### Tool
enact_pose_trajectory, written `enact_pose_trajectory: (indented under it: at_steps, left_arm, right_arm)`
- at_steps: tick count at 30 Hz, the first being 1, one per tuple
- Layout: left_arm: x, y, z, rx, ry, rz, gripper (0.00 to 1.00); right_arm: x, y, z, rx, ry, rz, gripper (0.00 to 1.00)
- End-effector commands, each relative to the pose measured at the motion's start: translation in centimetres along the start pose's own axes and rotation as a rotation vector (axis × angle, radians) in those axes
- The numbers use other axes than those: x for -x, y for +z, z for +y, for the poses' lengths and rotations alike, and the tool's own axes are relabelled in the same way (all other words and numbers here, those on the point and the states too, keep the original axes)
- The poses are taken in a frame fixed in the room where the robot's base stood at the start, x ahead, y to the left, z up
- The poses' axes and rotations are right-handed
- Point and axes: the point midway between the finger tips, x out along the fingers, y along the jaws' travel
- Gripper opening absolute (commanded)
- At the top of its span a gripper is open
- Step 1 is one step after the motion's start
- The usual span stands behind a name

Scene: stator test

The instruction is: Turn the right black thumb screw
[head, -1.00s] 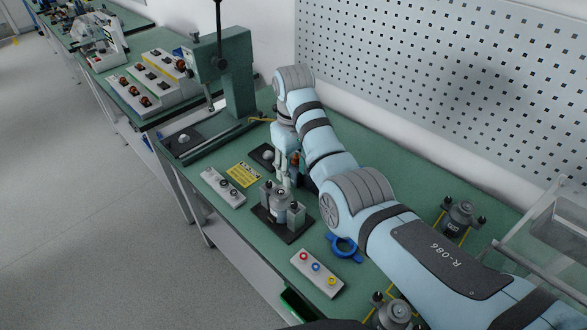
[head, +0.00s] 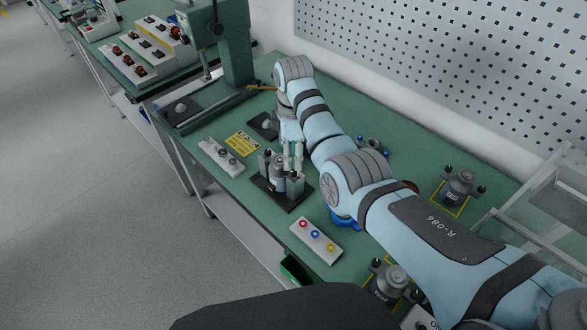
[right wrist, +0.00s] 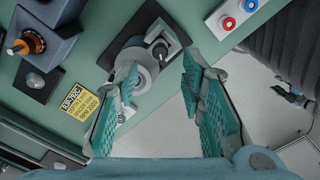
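The test fixture has a black base plate (head: 290,204) with a grey stator cylinder (head: 277,178) between two grey blocks. My right gripper (head: 292,158) hangs fingers-down over the fixture's right block (head: 296,185). In the right wrist view the right gripper (right wrist: 160,66) is open, with a clear gap between its green pads. A black thumb screw (right wrist: 159,49) shows beyond that gap, on the dark block beside the grey cylinder (right wrist: 134,56). I cannot tell whether the fingers touch it. In the head view that screw is hidden by the fingers. My left gripper is not in view.
A three-button box (head: 316,240) stands in front of the fixture, and a grey switch box (head: 221,156) is to its left. A yellow label (head: 242,144) lies on the green table. A press (head: 236,50) stands behind. Another stator (head: 459,186) sits at the right.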

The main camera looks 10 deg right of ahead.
Motion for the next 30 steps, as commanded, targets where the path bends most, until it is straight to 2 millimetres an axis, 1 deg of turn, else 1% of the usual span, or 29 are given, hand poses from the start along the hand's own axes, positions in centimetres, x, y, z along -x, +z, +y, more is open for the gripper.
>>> enact_pose_trajectory:
  at_steps: [1,3,6,9,16,17,18,23,24,30]
  left_arm:
    - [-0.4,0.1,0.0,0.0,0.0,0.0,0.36]
    - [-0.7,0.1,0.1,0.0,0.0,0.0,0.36]
    - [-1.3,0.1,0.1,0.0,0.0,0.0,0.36]
    - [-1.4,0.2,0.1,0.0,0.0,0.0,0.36]
    - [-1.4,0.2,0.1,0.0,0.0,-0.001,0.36]
    - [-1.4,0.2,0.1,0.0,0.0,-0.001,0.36]
    - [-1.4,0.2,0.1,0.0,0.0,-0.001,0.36]
    - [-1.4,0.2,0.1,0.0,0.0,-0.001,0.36]
    - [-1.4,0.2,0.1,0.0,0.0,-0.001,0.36]
    - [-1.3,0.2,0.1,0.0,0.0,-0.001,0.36]
  right_arm:
    - [-1.6,0.1,-0.1,-0.001,-0.005,-0.002,0.36]
    - [-3.3,0.1,-0.1,-0.001,-0.003,-0.002,0.36]
    - [-5.1,0.0,0.0,-0.002,-0.002,-0.001,0.36]
    - [-5.9,0.0,0.0,-0.002,-0.001,-0.001,0.36]
    - [-6.0,0.0,0.0,-0.002,0.0,0.0,0.36]
    - [-6.0,0.0,0.0,-0.002,0.0,0.0,0.35]
    - [-6.0,0.0,0.0,-0.002,0.0,0.0,0.28]
    - [-5.9,0.0,0.0,-0.002,0.0,0.0,0.03]
    - [-5.9,0.0,0.0,-0.002,0.0,0.0,0.0]
    - [-5.9,0.0,0.0,-0.006,0.0,0.0,0.0]
